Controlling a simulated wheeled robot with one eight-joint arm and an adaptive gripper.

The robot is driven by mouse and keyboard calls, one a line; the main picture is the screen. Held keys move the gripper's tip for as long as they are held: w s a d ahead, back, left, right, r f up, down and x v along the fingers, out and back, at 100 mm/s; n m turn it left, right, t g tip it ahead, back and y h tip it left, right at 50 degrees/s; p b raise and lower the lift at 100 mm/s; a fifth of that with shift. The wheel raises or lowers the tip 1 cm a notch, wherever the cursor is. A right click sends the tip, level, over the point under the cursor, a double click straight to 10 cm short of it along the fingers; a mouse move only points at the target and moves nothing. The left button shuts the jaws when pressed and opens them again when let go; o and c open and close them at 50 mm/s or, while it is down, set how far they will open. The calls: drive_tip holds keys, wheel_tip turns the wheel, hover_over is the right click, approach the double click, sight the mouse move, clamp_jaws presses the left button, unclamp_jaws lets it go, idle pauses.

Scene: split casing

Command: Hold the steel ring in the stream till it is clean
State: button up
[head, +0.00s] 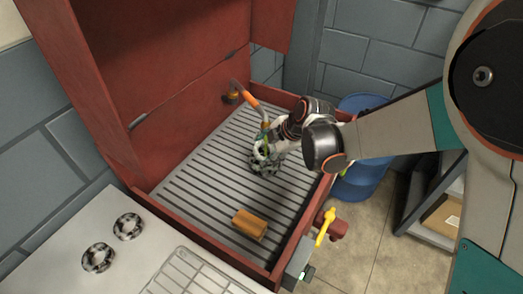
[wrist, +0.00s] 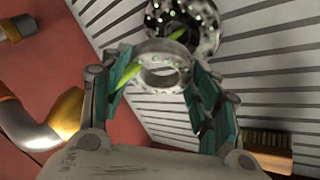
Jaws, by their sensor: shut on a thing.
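My gripper (wrist: 162,85) is shut on a grey steel ring (wrist: 162,65), held across its sides above the slatted grate (head: 195,180). The ring looks mostly pale grey, with a few dark specks on its rim. In the head view my gripper (head: 275,145) partly hides it. A yellow-green stream (wrist: 127,73) runs from the orange-tipped nozzle (head: 248,101) down to the ring. I cannot tell whether it passes through or behind the ring. A darker, speckled round piece (wrist: 208,38) shows beyond the ring, over the grate.
A wooden brush (head: 249,225) lies on the grate near the front. Two speckled rings (head: 128,226) (head: 98,257) lie on the pale counter at left. Red walls (head: 190,80) enclose the basin. A yellow-handled valve (head: 325,226) and a blue barrel (head: 365,180) stand outside right.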

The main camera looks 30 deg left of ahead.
drive_tip(key=shift+s+a, duration=0.15)
drive_tip(key=shift+a, duration=0.3)
drive_tip(key=shift+d, duration=0.15)
drive_tip(key=shift+w+d, duration=0.25)
drive_tip(key=shift+d, duration=0.1)
drive_tip(key=shift+s+a+r, duration=0.1)
drive_tip(key=shift+a, duration=0.1)
drive_tip(key=shift+s+a, duration=0.15)
drive_tip(key=shift+a, duration=0.15)
idle(0.3)
